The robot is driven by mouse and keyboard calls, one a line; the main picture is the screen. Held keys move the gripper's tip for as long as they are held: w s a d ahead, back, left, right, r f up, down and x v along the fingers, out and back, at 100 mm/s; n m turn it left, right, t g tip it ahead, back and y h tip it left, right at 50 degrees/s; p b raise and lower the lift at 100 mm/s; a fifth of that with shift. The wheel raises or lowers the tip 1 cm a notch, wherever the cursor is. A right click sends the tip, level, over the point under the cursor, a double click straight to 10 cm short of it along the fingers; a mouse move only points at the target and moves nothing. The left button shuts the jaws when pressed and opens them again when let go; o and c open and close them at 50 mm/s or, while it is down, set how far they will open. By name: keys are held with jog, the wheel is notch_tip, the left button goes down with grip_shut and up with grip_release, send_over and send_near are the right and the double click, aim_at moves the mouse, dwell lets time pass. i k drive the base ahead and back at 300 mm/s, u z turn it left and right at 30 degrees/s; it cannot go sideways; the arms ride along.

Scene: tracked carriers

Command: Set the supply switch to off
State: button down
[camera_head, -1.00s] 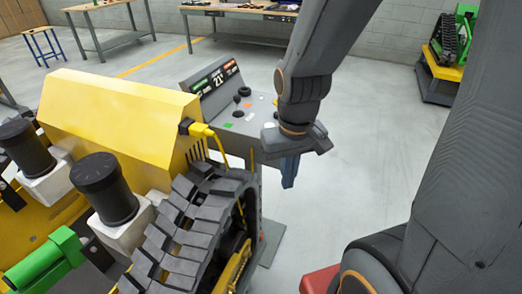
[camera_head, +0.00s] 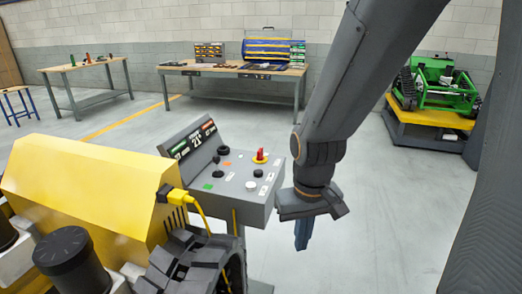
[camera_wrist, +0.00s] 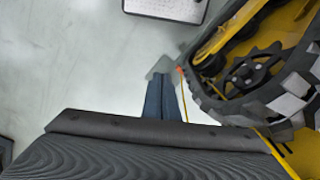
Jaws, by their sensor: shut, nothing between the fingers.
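A grey control console (camera_head: 232,196) stands in the middle of the head view. Its sloped top carries a red rotary knob on a yellow base (camera_head: 260,156), a black knob (camera_head: 223,151), a small black joystick, and round black and white buttons. I cannot read the labels, so I cannot confirm which control is the supply switch. My gripper (camera_head: 302,238) is to the right of the console, apart from it, pointing down with blue fingers shut and empty. In the wrist view the shut fingers (camera_wrist: 162,95) are over bare floor.
A yellow tracked carrier (camera_head: 85,185) stands left of the console, with a yellow cable (camera_head: 199,207) running from its plug. Its track shows in the wrist view (camera_wrist: 285,90). Workbenches (camera_head: 235,71) and a green tracked machine (camera_head: 435,85) are at the back. Floor right of my gripper is clear.

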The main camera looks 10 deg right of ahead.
aim_at(260, 152)
jog(key=u, duration=0.05)
jog(key=k, duration=1.1)
jog(key=z, duration=1)
jog(key=i, duration=1.55)
jog(key=u, duration=0.65)
jog(key=i, duration=0.55)
jog(key=u, duration=0.55)
